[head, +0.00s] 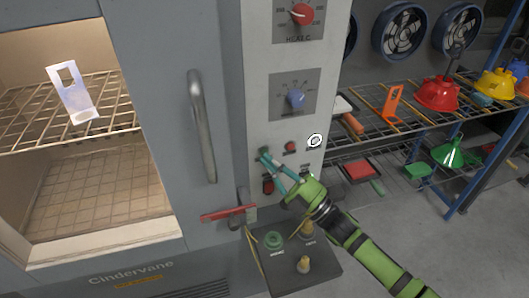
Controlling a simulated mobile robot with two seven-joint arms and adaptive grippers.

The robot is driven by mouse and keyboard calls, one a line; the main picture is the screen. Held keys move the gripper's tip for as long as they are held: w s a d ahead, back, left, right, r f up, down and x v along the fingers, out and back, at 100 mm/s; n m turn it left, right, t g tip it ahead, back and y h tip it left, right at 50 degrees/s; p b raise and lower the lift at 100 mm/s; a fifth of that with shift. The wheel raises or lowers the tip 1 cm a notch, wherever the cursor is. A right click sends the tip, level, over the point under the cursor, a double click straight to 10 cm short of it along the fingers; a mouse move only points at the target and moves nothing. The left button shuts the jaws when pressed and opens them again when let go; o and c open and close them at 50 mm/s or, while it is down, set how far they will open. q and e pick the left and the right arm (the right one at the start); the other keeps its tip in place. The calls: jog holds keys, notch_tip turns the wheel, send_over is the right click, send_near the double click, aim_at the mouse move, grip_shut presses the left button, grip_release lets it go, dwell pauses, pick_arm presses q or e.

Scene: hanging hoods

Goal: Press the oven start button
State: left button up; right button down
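The oven (160,130) is a grey cabinet with a lit window and a vertical handle. Its pale control panel (258,120) stands to the right of the door. My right gripper (265,157) reaches up from the lower right, and its teal fingers come together at the panel's lower left. A small dark green button (263,150) shows right at the fingertips; whether they touch it I cannot tell. A red button (290,146) sits to the right, and a red switch (268,186) is below, partly near the fingers. My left gripper is not in view.
A red dial (302,14) and a blue dial (296,98) are higher on the panel. A dark box (295,275) with a green button and yellow knobs is below. A wire shelf (375,132) with coloured hoods stands at right.

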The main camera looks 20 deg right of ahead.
jog(key=shift+w, duration=0.35)
dwell(0.6)
jog(key=shift+s, duration=0.8)
jog(key=s+p, duration=0.2)
jog(key=s, duration=0.3)
jog(key=shift+d+p, duration=0.15)
jog(key=shift+p, duration=0.25)
dwell(0.6)
